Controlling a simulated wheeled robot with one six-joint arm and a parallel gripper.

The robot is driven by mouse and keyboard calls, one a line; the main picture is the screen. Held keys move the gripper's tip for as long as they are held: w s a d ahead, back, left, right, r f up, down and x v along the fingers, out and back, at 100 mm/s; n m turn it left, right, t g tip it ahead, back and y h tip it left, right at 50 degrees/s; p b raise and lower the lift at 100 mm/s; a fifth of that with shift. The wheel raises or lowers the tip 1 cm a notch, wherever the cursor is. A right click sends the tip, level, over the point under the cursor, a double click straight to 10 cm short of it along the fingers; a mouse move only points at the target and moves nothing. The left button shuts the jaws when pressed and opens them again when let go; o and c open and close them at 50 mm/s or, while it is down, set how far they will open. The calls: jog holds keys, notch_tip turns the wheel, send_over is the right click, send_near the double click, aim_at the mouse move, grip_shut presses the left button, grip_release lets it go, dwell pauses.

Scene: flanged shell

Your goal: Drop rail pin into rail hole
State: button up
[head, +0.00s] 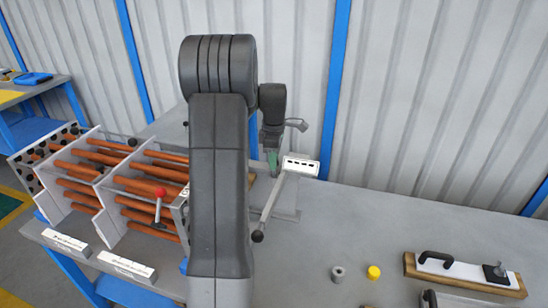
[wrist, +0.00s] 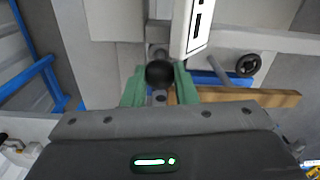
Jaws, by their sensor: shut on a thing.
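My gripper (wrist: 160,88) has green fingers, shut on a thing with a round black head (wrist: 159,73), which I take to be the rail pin. The rest of the pin is hidden between and below the fingers. In the head view my gripper (head: 272,160) points down at the bench's back, just left of a white slotted block (head: 300,166). That block also shows close to the right finger in the wrist view (wrist: 196,30). A grey rail-like bar (head: 270,205) runs below it. I cannot make out the rail hole in either view.
A rack of copper-coloured tubes (head: 140,185) between pale plates stands left of my arm. A lever with a red knob (head: 160,192) rises there. A grey cylinder (head: 338,273), a yellow cylinder (head: 374,272) and a wooden board (head: 465,280) with a handle lie right. The bench's back right is clear.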

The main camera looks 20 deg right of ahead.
jog(key=shift+f, duration=0.2)
jog(key=o, duration=1.1)
jog(key=shift+c, duration=0.2)
notch_tip(320, 180, up, 14)
jog(key=b, duration=0.1)
jog(key=shift+f, duration=0.15)
